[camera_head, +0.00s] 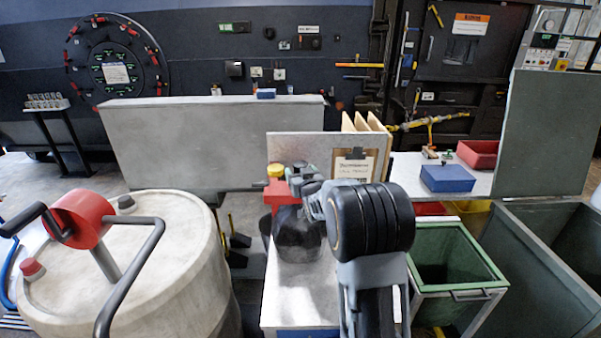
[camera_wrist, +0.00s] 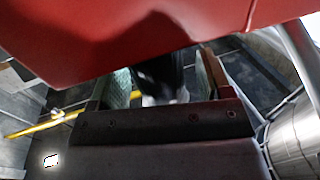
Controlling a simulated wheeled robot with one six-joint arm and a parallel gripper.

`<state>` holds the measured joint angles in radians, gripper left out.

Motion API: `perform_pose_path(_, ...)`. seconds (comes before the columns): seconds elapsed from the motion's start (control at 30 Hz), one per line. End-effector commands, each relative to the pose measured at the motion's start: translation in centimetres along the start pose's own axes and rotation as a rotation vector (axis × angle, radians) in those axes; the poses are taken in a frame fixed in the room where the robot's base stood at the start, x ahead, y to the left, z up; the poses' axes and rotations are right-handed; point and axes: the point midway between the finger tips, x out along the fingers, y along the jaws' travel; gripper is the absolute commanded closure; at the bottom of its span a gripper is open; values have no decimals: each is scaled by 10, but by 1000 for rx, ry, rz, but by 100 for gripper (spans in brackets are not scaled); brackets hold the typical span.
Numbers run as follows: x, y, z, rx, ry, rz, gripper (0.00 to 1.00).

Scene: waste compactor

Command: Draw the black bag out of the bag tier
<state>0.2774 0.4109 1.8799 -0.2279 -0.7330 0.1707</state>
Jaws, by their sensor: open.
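A dark, rounded bundle, which looks like the black bag (camera_head: 297,238), stands on the pale worktop below my arm in the head view. My arm hides part of it. In the wrist view my gripper (camera_wrist: 165,82) has its two fingers apart, with a dark and whitish shape in the gap behind them. I cannot tell whether that shape is the bag or whether the fingers touch it. A large red surface (camera_wrist: 120,35) crosses the top of the wrist view, close to the camera. I cannot make out the bag tier for certain.
A pale drum (camera_head: 175,275) with a red-hubbed handle stands at the left. A green open bin (camera_head: 455,240) stands right of the worktop (camera_head: 285,310). A clipboard (camera_head: 353,164) and upright boards are behind. A blue box (camera_head: 447,178) and red tray (camera_head: 478,152) lie at the right.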

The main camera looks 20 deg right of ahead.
Motion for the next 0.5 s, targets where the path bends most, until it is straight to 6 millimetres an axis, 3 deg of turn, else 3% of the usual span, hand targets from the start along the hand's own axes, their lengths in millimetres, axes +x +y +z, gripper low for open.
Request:
perform_pose_path(0.3,2,0,0,0,0,0,27)
perform_pose_path(0.5,1,0,0,0,0,0,45)
